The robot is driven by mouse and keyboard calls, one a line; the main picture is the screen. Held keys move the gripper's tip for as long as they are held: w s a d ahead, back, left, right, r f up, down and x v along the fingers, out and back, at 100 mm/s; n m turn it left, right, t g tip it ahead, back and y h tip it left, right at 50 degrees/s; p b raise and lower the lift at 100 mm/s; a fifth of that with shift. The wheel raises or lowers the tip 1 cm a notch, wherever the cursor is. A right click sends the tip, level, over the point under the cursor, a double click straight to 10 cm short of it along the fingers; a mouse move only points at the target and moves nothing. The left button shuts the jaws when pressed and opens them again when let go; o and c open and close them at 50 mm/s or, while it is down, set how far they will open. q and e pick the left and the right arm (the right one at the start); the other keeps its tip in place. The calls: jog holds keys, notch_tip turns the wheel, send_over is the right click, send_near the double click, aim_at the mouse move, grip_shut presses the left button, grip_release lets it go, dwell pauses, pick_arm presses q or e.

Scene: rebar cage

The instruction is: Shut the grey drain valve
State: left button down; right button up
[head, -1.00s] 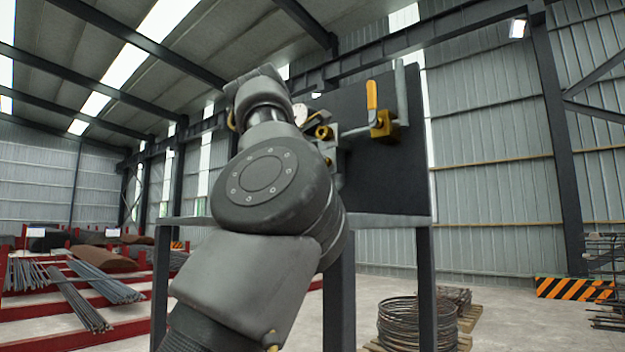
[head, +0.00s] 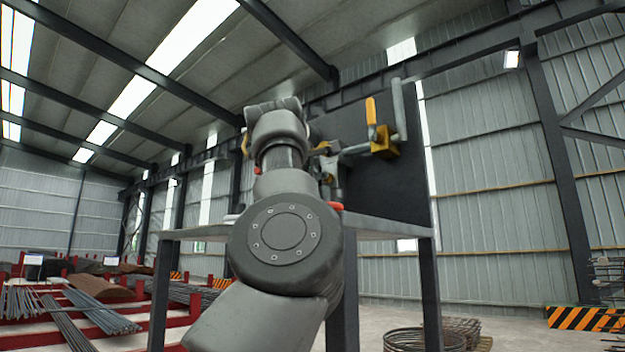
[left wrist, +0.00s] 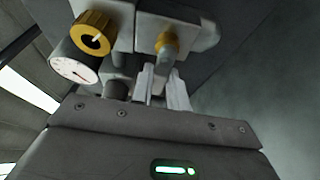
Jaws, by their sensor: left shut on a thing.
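The grey drain valve (left wrist: 166,57) shows in the left wrist view as a grey lever coming down from a yellow hub. The fingers of my left gripper (left wrist: 163,86) are on either side of this lever and shut on it. The far tip of the lever is hidden between the fingers. In the head view my left arm covers the gripper and most of the drain valve. My right gripper is in neither view.
A yellow knob (left wrist: 93,33) and a round white gauge (left wrist: 75,62) sit close left of the gripper. A yellow-handled valve (head: 371,112) with its handle upright is on the pipe at right, before a dark panel (head: 405,180). Wire coils (head: 415,340) lie on the floor.

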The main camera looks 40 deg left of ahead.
pick_arm(q)
jog(key=c, duration=1.4)
grip_release()
jog(key=shift+o, duration=0.2)
